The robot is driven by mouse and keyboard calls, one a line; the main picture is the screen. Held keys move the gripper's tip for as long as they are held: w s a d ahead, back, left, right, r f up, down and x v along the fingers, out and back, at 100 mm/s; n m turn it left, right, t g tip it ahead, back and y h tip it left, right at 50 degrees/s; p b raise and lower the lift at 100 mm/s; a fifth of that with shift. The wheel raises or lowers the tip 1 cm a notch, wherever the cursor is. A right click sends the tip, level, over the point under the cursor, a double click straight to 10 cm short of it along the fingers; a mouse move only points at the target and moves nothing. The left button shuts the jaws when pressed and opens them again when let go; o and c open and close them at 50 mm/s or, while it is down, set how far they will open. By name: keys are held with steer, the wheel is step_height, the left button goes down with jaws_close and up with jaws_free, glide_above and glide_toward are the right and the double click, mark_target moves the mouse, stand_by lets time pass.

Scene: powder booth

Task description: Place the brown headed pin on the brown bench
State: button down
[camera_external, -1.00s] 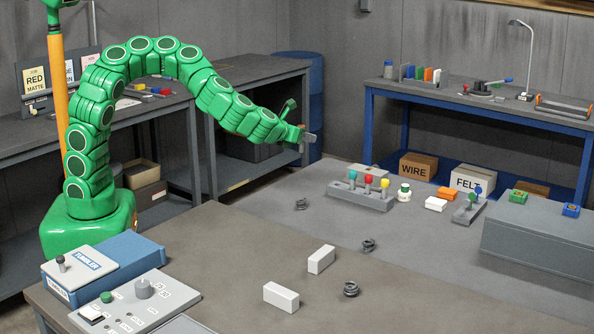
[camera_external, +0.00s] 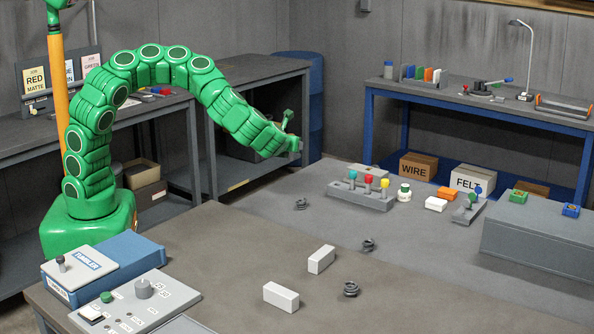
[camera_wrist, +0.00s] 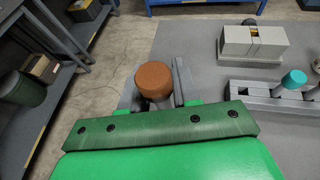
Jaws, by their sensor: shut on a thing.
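The brown headed pin shows in the wrist view as a round brown head (camera_wrist: 167,80) between the grey fingers. My gripper (camera_external: 297,146) is shut on it, in the air near the far left edge of the grey bench (camera_external: 265,190). The pin's shaft is mostly hidden below the head, and the pin is hard to make out in the external view. The brownish bench (camera_external: 225,255) lies in the foreground, nearer the camera, with my gripper beyond it.
A grey rack (camera_external: 375,201) holds teal, red and yellow headed pins. Two white blocks (camera_external: 321,260) (camera_external: 281,297) and dark coils (camera_external: 368,246) lie on the near surfaces. A blue box (camera_external: 115,258) and control panel (camera_external: 150,300) stand at front left. The brownish bench's middle is clear.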

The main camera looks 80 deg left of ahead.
steer(key=shift+w+a+f, duration=0.25)
steer(key=shift+w+f, duration=1.1)
steer(key=shift+w, duration=0.4)
steer(key=shift+w+a+f, duration=0.25)
steer(key=shift+w+f, duration=1.15)
steer(key=shift+w, duration=0.35)
steer(key=shift+w+a+f, duration=0.25)
steer(key=shift+w+f, duration=1.1)
steer(key=shift+w, duration=0.4)
steer(key=shift+f, duration=1.6)
steer(key=shift+f, duration=0.1)
steer(key=c, duration=0.8)
jaws_free()
steer(key=shift+w, duration=0.1)
steer(key=v, duration=1.2)
